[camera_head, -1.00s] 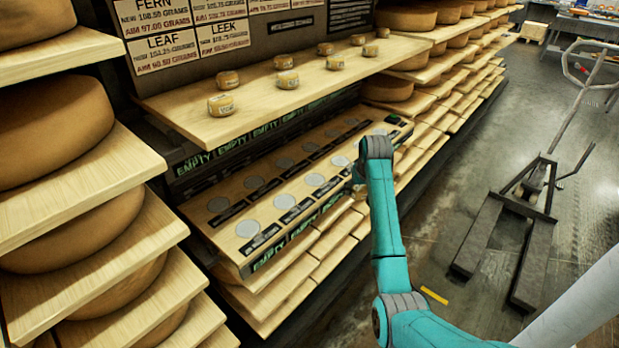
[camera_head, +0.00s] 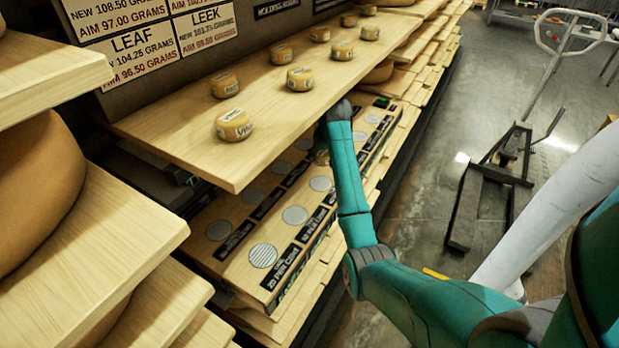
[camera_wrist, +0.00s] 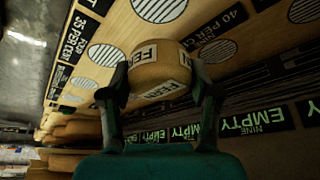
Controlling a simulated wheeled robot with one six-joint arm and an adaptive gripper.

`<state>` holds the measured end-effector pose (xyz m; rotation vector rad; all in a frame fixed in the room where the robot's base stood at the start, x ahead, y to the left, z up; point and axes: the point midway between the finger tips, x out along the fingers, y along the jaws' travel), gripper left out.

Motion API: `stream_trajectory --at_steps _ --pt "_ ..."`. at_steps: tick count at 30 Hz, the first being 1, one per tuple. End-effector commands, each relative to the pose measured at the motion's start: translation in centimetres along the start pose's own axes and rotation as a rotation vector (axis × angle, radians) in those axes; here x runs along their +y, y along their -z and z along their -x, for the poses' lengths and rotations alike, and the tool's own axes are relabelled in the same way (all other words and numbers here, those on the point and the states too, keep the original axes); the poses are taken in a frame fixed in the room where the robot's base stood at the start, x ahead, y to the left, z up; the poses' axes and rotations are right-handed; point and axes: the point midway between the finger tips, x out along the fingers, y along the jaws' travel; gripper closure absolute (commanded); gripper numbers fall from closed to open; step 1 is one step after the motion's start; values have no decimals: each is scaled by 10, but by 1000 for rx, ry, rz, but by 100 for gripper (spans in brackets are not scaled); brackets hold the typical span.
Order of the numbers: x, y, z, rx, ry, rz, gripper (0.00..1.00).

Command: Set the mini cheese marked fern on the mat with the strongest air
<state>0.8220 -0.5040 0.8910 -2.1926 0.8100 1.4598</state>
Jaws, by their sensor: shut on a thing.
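In the wrist view, my gripper (camera_wrist: 159,82) is shut on a small yellow-brown cheese (camera_wrist: 158,62) with FERN on its labels. The cheese is between the two fingers, over a pale wooden board with round striped mats. One mat (camera_wrist: 159,8) is just above it in the picture, another (camera_wrist: 217,50) is to its right. In the head view, the nearest mat (camera_head: 263,256) has a plate reading 25 PER CENT (camera_head: 286,265). My arm hides most of my gripper there. I cannot tell whether the cheese touches the board.
An upper shelf (camera_head: 190,150) with several small cheeses overhangs the mat board (camera_head: 235,262). EMPTY signs (camera_wrist: 250,121) line an edge in the wrist view. Large cheese wheels fill the shelves at left. A dark metal frame (camera_head: 490,190) stands on the open floor at right.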

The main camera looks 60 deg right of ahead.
Motion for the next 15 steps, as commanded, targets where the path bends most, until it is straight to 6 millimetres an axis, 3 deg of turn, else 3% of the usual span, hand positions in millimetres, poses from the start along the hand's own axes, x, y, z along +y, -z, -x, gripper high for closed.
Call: stream_trajectory --at_steps 9,15 --pt "0 -20 -46 -3 0 0 76" --pt "0 -25 -59 -1 0 0 76"
